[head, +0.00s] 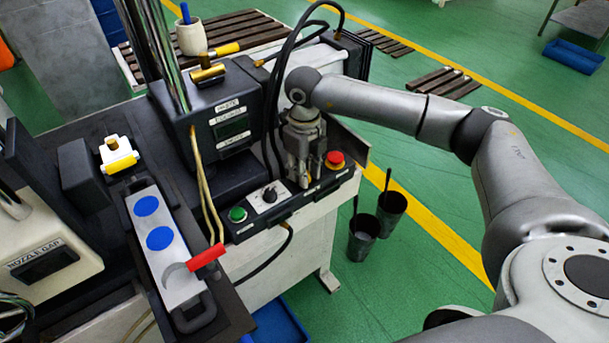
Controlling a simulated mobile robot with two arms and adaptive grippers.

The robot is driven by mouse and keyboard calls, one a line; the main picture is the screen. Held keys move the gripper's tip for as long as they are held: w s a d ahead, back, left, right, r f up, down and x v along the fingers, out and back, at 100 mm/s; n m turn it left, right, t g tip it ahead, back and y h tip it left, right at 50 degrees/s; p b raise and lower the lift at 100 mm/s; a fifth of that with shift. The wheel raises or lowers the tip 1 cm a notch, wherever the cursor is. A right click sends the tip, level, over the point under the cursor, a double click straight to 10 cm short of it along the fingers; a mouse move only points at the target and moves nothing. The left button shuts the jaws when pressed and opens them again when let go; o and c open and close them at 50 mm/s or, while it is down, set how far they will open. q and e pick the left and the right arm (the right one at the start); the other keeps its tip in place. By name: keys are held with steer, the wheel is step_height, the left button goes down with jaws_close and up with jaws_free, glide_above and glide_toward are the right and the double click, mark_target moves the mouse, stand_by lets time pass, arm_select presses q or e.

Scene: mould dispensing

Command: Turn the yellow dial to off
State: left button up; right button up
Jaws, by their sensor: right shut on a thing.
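The black control panel (242,231) runs along the front edge of the machine. It carries a green button (237,214), a black knob (269,195) on a white plate, and a red stop button (335,158) on a yellow base. My right gripper (301,181) points down at the panel between the black knob and the red button. It is shut on a small control there, seemingly the yellow dial. The fingers hide this control, so its colour and the way it points cannot be made out. My left gripper is out of view.
A grey plate with blue discs (160,238) and a red-handled tool (206,256) lie left of the panel. Black cables hang close behind my right gripper. Two dark pots (362,238) stand on the green floor, right of the machine. That floor is otherwise mostly clear.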

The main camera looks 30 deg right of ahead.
steer(key=shift+n+b, duration=0.55)
steer(key=shift+n, duration=0.45)
steer(key=o, duration=1.1)
steer(key=shift+c, duration=0.2)
step_height(320, 180, up, 12)
